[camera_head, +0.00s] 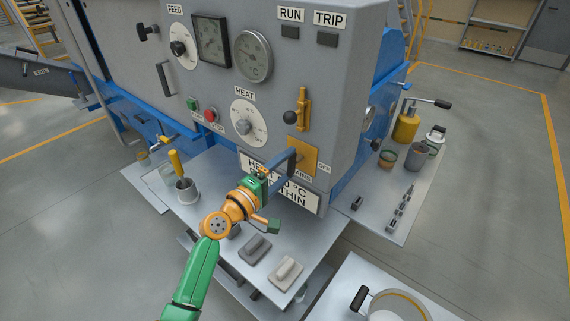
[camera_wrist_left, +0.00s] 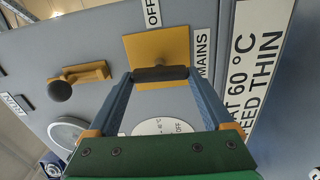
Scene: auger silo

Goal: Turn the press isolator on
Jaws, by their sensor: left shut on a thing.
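The mains isolator is a square yellow plate (camera_head: 305,154) on the grey press front, with a MAINS label below it and an OFF label at its right. It also shows in the left wrist view (camera_wrist_left: 143,48), where a short dark handle (camera_wrist_left: 160,74) stands out from the plate's middle. My left gripper (camera_head: 294,157) reaches the plate from the front left. Its two blue-grey fingers are shut on the handle's ends, seen in the left wrist view. In the head view the fingers hide the handle. My right gripper is not in view.
A yellow lever with a black knob (camera_head: 290,117) is just above the isolator. The HEAT dial (camera_head: 243,126) is at its left. A temperature sign (camera_head: 297,197) is below. Front shelf (camera_head: 212,220) holds a pot with a yellow-handled tool (camera_head: 187,188) and grey blocks.

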